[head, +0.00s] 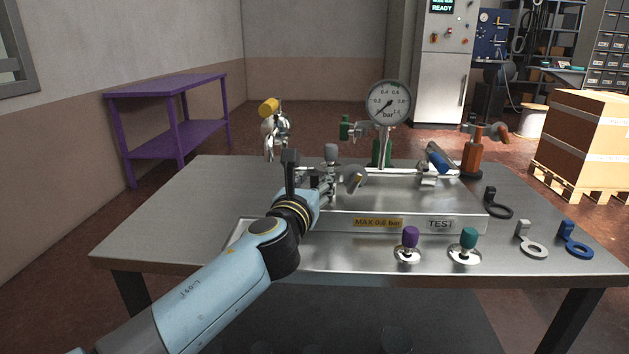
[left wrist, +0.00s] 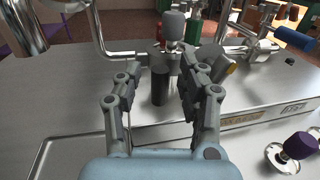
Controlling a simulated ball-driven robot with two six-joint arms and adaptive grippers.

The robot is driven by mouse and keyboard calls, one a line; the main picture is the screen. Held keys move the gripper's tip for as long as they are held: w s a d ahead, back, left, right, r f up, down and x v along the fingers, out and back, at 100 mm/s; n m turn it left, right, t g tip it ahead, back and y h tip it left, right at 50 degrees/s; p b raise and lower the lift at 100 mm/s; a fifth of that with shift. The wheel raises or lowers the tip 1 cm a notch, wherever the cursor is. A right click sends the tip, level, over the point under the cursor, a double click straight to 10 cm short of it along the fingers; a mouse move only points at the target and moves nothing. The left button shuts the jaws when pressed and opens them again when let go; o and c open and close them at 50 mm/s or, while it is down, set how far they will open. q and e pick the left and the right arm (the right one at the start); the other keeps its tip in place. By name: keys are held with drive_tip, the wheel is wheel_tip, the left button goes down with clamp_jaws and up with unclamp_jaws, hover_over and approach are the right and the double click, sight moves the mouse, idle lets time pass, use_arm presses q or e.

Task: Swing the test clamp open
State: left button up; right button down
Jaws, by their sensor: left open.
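My left gripper (head: 326,184) reaches over the left part of the metal test rig (head: 345,224). In the left wrist view my left gripper (left wrist: 157,75) is open, with its fingers apart. A dark upright cylinder (left wrist: 160,86) shows between the fingers, apparently not gripped; its depth relative to the fingertips is unclear. A grey knob on a stem (left wrist: 174,27) stands just beyond, also in the head view (head: 331,152). A blue-handled lever (head: 437,158) sits tilted at the rig's right, above the TEST label (head: 441,224). I cannot tell for certain which part is the test clamp. My right gripper is out of view.
A pressure gauge (head: 389,104) stands behind the rig. A purple knob (head: 410,238) and a teal knob (head: 469,239) stand in front. Several ring-ended tags, one blue (head: 577,243), lie at the right. The table's left side is clear.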

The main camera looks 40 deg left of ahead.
use_arm(q)
drive_tip(key=shift+w+a, duration=0.15)
drive_tip(key=shift+w, duration=0.25)
clamp_jaws()
